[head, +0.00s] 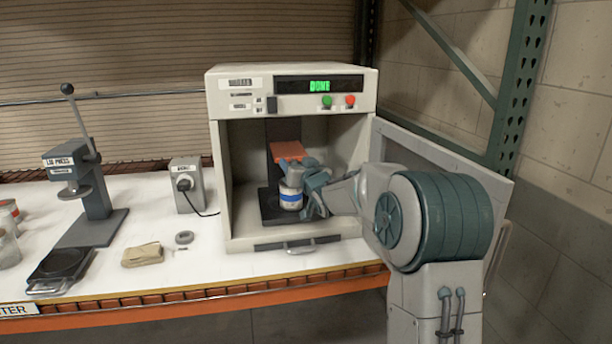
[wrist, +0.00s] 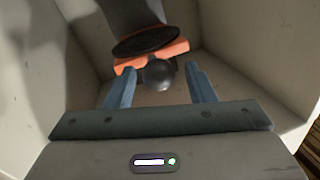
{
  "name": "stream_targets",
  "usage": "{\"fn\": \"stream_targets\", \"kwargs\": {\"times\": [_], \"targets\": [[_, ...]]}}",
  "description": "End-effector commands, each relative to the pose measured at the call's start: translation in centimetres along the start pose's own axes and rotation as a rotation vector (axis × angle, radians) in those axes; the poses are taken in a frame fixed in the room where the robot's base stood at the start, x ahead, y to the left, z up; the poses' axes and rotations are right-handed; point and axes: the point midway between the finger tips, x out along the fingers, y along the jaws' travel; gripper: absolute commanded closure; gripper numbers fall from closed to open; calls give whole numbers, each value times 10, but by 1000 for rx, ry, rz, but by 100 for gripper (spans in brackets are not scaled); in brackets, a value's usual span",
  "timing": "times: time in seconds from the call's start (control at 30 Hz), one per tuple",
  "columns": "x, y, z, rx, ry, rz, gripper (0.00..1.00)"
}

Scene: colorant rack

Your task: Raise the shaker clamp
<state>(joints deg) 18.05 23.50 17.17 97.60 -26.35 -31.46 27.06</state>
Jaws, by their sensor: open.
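The shaker clamp (head: 289,151) is an orange block inside the open shaker cabinet (head: 223,175). In the wrist view the clamp (wrist: 183,47) shows a round black pad and a dark ball knob (wrist: 159,75). My gripper (head: 291,168) is inside the cabinet, just below the orange block. Its two blue fingers are apart, one on each side of the knob in the wrist view (wrist: 160,73); I cannot tell whether they touch it. A paint can (head: 291,196) with a white and blue label stands on the dark base below; my gripper partly hides it.
The cabinet door (head: 440,150) hangs open to the right, behind my arm. The display (head: 319,86) reads DONE. On the bench are a lid press (head: 90,195), a grey box (head: 187,185) with a cable, a folded cloth (head: 142,255) and a black scale (head: 62,266). Cabinet walls are close around my gripper.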

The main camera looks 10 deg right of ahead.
Motion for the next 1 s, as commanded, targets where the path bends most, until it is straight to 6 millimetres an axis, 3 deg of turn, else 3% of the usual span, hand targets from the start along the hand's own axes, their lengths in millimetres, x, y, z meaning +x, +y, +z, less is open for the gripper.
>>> {"fn": "stream_targets", "kwargs": {"times": [0.6, 0.8, 1.0], "targets": [[-107, 0, -1, -3, 4, 0, 51], [-124, -1, -1, -1, 4, -1, 51], [-127, -1, -1, -1, 4, -2, 51]]}}
